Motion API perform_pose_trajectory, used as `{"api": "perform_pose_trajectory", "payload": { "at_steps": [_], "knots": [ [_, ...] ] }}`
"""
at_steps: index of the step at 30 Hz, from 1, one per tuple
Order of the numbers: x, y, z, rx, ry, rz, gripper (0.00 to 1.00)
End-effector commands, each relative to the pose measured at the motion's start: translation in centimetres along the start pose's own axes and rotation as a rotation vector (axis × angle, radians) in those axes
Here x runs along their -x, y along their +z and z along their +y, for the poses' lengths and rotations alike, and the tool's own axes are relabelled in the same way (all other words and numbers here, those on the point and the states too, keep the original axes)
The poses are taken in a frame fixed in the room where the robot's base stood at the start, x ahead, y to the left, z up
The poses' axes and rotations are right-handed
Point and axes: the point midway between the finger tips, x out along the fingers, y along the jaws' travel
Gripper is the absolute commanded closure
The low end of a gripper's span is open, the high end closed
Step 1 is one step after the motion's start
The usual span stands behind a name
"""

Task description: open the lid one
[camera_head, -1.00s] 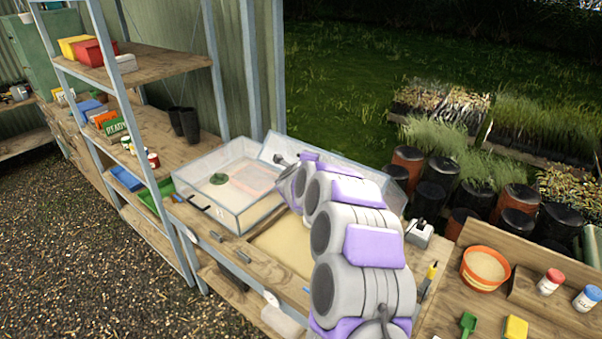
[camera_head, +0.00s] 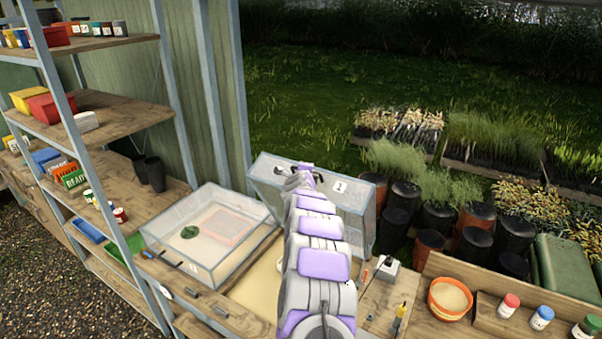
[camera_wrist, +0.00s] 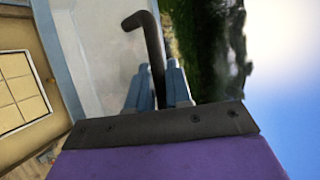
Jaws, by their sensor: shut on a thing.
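A clear, grey-framed lid (camera_head: 362,218) stands steeply raised behind the sandy bed in the head view. A small white tag with a dark mark (camera_head: 339,186) is on its upper part; I cannot read the mark surely. My arm covers part of the lid. In the wrist view my gripper (camera_wrist: 158,78) has its blue-grey fingers shut on a black bent handle (camera_wrist: 148,35), with the pale lid panel (camera_wrist: 105,45) beside it. In the head view my gripper is mostly hidden at the arm's far end.
A second clear box (camera_head: 207,262) stands left of my arm, with a dark green item (camera_head: 190,232) showing through. A small grey-white device (camera_head: 387,270) and an orange pot (camera_head: 450,297) are at right. Potted plants stand behind.

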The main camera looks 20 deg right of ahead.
Motion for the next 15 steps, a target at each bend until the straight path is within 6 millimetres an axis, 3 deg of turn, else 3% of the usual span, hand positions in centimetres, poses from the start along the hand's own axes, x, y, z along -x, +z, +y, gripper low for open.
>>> {"api": "perform_pose_trajectory", "payload": {
  "at_steps": [14,15],
  "knots": [
    [-0.29,-0.16,0.07,0.000,0.003,0.000,1.00],
    [-0.29,-0.15,0.07,0.000,0.003,0.000,0.77]
  ]
}}
